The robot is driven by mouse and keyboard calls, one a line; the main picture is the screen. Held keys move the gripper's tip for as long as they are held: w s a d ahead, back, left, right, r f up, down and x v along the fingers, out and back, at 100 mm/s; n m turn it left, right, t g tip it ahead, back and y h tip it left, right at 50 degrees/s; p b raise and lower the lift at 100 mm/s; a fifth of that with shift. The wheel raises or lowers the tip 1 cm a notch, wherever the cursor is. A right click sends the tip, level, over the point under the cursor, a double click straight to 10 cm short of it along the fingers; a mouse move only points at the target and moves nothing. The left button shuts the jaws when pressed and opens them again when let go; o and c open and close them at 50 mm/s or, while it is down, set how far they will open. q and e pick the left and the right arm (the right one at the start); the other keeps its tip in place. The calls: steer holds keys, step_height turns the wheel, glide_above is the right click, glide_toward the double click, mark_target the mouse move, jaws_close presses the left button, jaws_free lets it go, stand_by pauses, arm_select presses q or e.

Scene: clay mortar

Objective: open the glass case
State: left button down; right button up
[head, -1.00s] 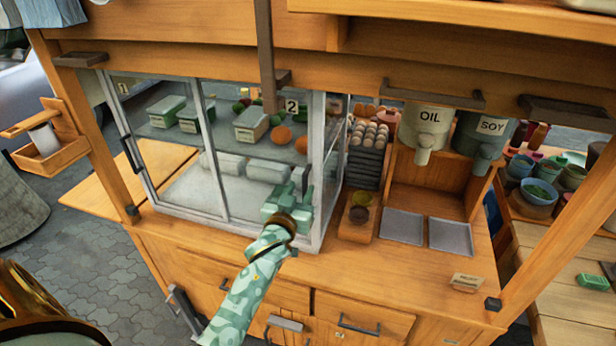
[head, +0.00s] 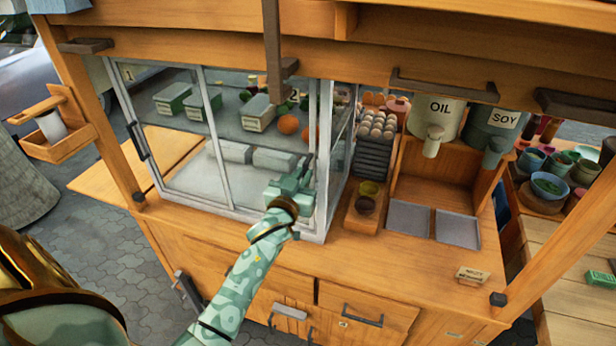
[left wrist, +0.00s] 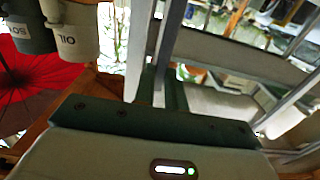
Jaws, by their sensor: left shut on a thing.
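The glass case (head: 222,208) stands on the wooden cart counter, with a pale frame and two glass doors marked 1 and 2. Door 1 (head: 160,125) has a dark upright handle (head: 137,140) at its left edge. Door 2 (head: 250,150) looks closed. My left gripper (head: 303,170) is at the right edge of door 2, shut on its handle, which the gripper hides. In the left wrist view my left gripper's fingers (left wrist: 162,88) reach to a grey upright of the case (left wrist: 172,45). My right gripper is not in view.
Inside the case are lidded tubs (head: 258,112) and orange fruit (head: 288,124). Right of it are an egg stack (head: 377,128), OIL (head: 438,120) and SOY (head: 495,122) dispensers and two grey trays (head: 408,216). A dark bar (head: 272,50) hangs in front. Drawers with handles (head: 362,315) lie below.

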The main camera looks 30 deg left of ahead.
arm_select(q)
steer(key=s+a+p, duration=0.1)
steer(key=s+a, duration=0.1)
steer(key=a, duration=0.9)
steer(key=s+a+p, duration=0.2)
steer(key=s+a, duration=0.1)
steer(key=a, duration=0.9)
steer(key=shift+s+a, duration=0.3)
steer(key=shift+s, duration=0.05)
steer(key=c, duration=1.4)
jaws_free()
steer(key=shift+w, duration=0.1)
steer(key=shift+c, duration=0.2)
steer(key=v, duration=1.6)
steer(key=shift+d+p, duration=0.2)
steer(key=shift+p, duration=0.15)
